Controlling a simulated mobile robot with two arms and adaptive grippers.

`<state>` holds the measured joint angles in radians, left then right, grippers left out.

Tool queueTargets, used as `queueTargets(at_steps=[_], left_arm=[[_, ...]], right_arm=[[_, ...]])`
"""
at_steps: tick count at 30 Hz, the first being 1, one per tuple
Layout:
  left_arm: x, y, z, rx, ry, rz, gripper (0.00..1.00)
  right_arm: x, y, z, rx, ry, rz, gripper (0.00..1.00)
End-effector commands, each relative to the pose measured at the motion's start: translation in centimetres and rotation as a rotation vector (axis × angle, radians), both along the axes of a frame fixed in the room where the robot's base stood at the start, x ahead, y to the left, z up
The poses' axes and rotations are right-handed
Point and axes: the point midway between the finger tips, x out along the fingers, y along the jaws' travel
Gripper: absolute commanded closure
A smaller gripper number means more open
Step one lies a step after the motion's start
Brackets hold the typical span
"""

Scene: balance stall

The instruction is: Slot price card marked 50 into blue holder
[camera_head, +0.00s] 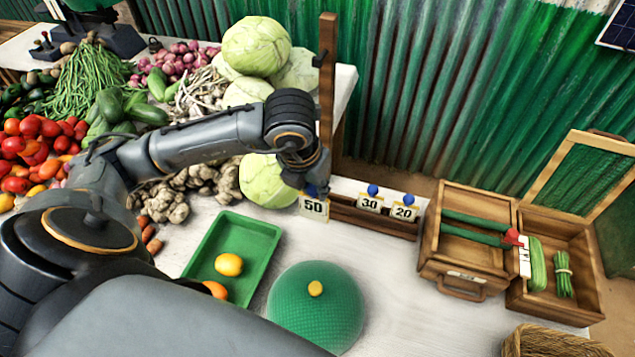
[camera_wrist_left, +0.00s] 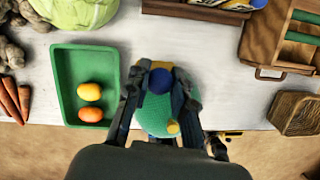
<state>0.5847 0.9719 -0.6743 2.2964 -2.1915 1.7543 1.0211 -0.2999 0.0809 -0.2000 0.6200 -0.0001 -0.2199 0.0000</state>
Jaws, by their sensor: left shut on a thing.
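The price card marked 50 (camera_head: 313,208) is white with black digits and hangs upright below my left gripper (camera_head: 315,188). The gripper is shut on its blue knob, which shows as a blue ball (camera_wrist_left: 160,80) between the fingers in the left wrist view. The cards marked 30 (camera_head: 370,203) and 20 (camera_head: 404,212), each with a blue knob, stand at a wooden rack (camera_head: 375,222) just right of the held card. I cannot make out a separate blue holder. My right gripper is not in view.
A green tray (camera_head: 211,238) with an orange and a yellow fruit lies in front, beside a green dome (camera_head: 316,318). A cabbage (camera_head: 265,182) is close left of the gripper. A wooden post (camera_head: 327,70) rises behind. Wooden boxes (camera_head: 467,262) stand right.

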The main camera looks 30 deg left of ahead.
Motion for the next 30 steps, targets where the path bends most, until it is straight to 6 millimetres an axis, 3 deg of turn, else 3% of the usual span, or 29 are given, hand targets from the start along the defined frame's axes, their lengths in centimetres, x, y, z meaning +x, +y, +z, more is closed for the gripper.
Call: queueTargets(at_steps=[16,23,30], left_arm=[[0.0,0.0,2.9,-0.001,-0.002,0.000,1.00],[0.0,-0.1,3.3,0.000,0.000,-0.015,1.00],[-0.3,-0.8,3.0,0.002,0.000,-0.261,1.00]], right_arm=[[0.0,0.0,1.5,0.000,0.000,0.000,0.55],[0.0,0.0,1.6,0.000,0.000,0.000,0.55],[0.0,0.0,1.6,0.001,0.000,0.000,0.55]])
